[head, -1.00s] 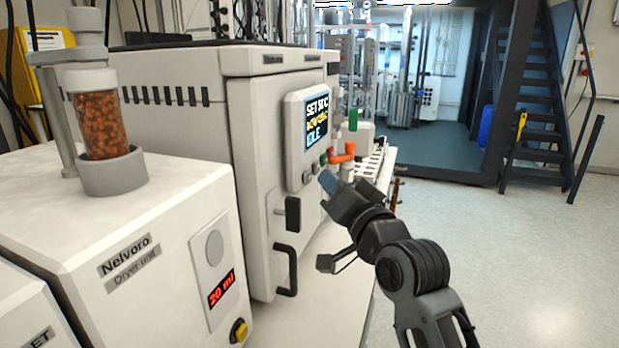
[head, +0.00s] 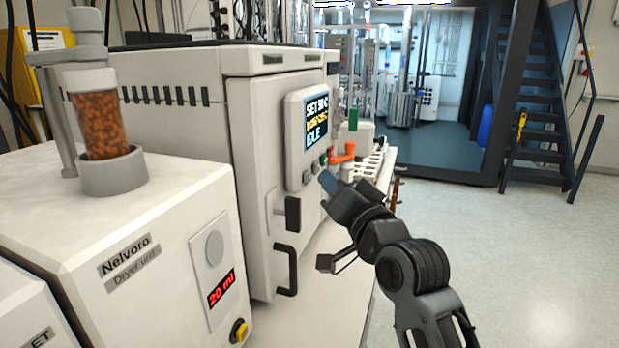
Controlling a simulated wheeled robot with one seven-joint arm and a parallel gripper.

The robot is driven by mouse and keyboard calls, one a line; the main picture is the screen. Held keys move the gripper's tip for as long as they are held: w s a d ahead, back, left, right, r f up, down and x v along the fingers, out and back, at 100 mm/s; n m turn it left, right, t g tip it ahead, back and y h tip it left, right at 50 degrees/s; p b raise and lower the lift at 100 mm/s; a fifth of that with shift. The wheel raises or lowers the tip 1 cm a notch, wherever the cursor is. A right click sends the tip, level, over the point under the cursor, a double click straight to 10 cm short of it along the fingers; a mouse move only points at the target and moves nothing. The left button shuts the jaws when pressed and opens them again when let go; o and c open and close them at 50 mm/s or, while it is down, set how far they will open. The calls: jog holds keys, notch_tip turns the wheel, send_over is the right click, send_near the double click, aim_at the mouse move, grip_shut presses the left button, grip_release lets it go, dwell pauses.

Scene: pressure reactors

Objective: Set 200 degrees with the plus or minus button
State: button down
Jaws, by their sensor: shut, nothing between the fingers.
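The white oven-like unit (head: 248,180) stands on the bench. Its display (head: 317,120) is seen at a slant and shows a SET line, a yellow line and IDLE. The set number is too small and blurred to read surely. Below the display are a grey button (head: 307,178) and a green one (head: 323,158); their markings cannot be read. My gripper (head: 328,181) is shut and empty, its bluish tip close to the right of the button row. I cannot tell whether it touches a button.
A dark latch (head: 292,214) and a door handle (head: 286,270) stick out below the panel. The Nelvoro dryer unit (head: 150,240) stands in front at left. An orange-red fitting (head: 342,156) is just behind my gripper. The floor at right is clear.

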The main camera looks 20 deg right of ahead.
jog(key=shift+w+a, duration=0.1)
dwell(0.3)
jog(key=shift+w+a, duration=0.15)
jog(key=shift+a, duration=0.1)
jog(key=shift+w+a+p, duration=0.2)
jog(key=shift+a+p, duration=0.1)
jog(key=shift+p, duration=0.1)
dwell(0.6)
jog(key=shift+d, duration=0.15)
jog(key=shift+s+d, duration=0.45)
jog(key=shift+d, duration=0.05)
dwell(0.4)
jog(key=shift+s+d+b, duration=0.45)
jog(key=shift+s+d, duration=0.3)
jog(key=shift+d, duration=0.25)
jog(key=shift+s+d+b, duration=0.45)
jog(key=shift+s+d, duration=0.3)
jog(key=shift+d, duration=0.25)
jog(key=shift+d, duration=0.1)
dwell(1.1)
